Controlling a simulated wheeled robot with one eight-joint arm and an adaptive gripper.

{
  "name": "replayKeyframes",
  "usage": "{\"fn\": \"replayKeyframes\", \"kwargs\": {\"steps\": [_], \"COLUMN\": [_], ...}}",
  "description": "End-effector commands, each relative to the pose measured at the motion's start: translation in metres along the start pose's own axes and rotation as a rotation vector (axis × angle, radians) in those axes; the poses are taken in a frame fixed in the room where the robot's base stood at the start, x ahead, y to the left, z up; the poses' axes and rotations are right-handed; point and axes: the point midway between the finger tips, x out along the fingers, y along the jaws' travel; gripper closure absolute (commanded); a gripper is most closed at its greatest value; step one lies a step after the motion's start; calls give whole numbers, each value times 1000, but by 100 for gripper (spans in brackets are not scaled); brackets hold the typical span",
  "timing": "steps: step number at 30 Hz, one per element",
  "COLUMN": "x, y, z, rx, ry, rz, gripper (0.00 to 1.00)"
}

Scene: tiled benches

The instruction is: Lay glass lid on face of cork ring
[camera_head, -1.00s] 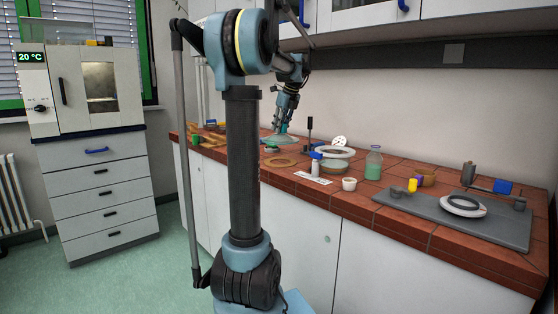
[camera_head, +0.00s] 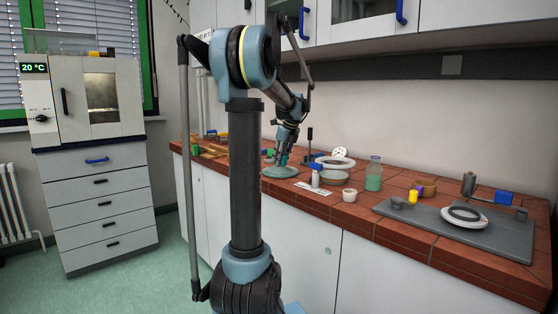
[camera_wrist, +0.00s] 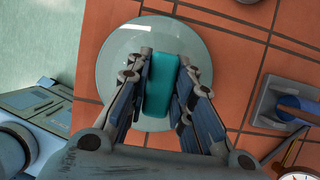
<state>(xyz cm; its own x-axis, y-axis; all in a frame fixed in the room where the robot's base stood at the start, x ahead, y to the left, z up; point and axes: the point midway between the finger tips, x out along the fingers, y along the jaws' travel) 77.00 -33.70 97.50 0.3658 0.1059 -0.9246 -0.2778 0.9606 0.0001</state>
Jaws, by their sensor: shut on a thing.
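The glass lid (camera_head: 280,172) is a pale greenish clear disc, low over the tiled bench in the head view. In the wrist view the lid (camera_wrist: 111,75) fills the space beneath my fingers, with a teal block-shaped handle (camera_wrist: 160,88) at its middle. My gripper (camera_wrist: 165,75) is shut on this handle, one finger on each side. In the head view my gripper (camera_head: 281,158) points down over the lid. I cannot tell whether lid and ring touch.
A grey plate (camera_head: 430,222) lies farther right. Bare tiles (camera_wrist: 240,50) show beside the lid.

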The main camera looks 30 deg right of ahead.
Motion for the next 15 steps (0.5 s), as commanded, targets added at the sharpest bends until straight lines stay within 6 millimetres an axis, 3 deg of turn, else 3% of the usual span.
{"fn": "replayKeyframes", "kwargs": {"steps": [4,5,7,15], "x": [2,2,2,1], "y": [0,0,0,0], "z": [0,-1,0,0], "rx": [0,0,0,0], "ry": [0,0,0,0], "rz": [0,0,0,0], "gripper": [100,74,59,59]}}
